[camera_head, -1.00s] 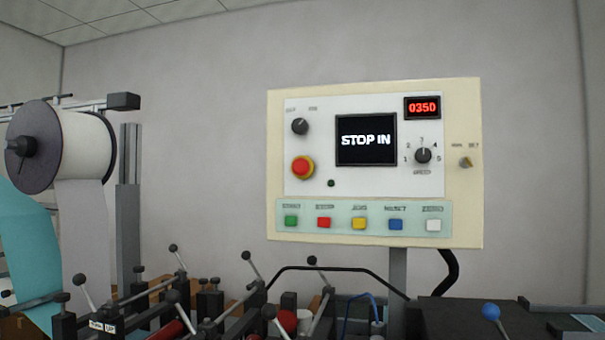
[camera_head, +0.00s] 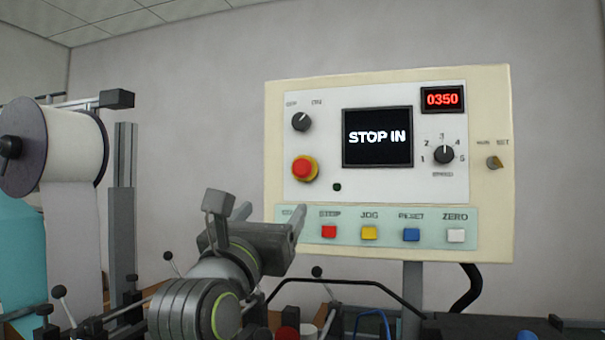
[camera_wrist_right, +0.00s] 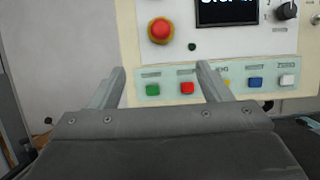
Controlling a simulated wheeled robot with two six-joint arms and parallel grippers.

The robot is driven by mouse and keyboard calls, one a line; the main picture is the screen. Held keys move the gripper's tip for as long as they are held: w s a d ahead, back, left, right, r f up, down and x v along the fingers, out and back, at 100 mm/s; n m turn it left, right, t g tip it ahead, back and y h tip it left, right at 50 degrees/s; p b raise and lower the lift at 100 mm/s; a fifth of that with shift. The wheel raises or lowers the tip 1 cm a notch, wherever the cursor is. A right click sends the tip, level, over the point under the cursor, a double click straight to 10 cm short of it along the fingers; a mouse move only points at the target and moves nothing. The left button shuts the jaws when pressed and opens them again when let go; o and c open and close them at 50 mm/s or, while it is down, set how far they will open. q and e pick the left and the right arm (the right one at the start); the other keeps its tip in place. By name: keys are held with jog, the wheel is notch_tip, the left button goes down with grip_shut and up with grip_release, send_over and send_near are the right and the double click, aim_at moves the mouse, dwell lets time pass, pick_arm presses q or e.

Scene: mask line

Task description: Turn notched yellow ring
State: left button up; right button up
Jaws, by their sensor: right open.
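The yellow ring (camera_head: 315,174) sits around a red mushroom button (camera_head: 302,167) on the left part of the cream control panel. Any notch in it is too small to make out. The ring also shows in the right wrist view (camera_wrist_right: 172,37), above and between the fingertips. My right gripper (camera_head: 271,210) is open and empty, below and left of the ring, with its fingers pointing toward the panel. Its two fingers also show in the right wrist view (camera_wrist_right: 160,70), apart from the ring. In the head view the gripper hides the green button. My left gripper is out of view.
The panel has a screen (camera_head: 378,137) reading "STOP IN", a red display (camera_head: 442,99) reading 0350, knobs, and a row of coloured buttons. A white roll (camera_head: 70,150) stands at left. Levers and machine parts line the bottom. Space before the panel is clear.

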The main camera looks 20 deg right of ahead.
aim_at(301, 174)
jog(key=p+x, duration=1.2)
jog(key=x, duration=0.4)
jog(key=shift+s+d+r, duration=0.1)
jog(key=shift+r, duration=0.1)
jog(key=shift+w+d, duration=0.35)
jog(key=shift+w, duration=0.2)
jog(key=shift+c, duration=0.4)
jog(key=c, duration=0.9)
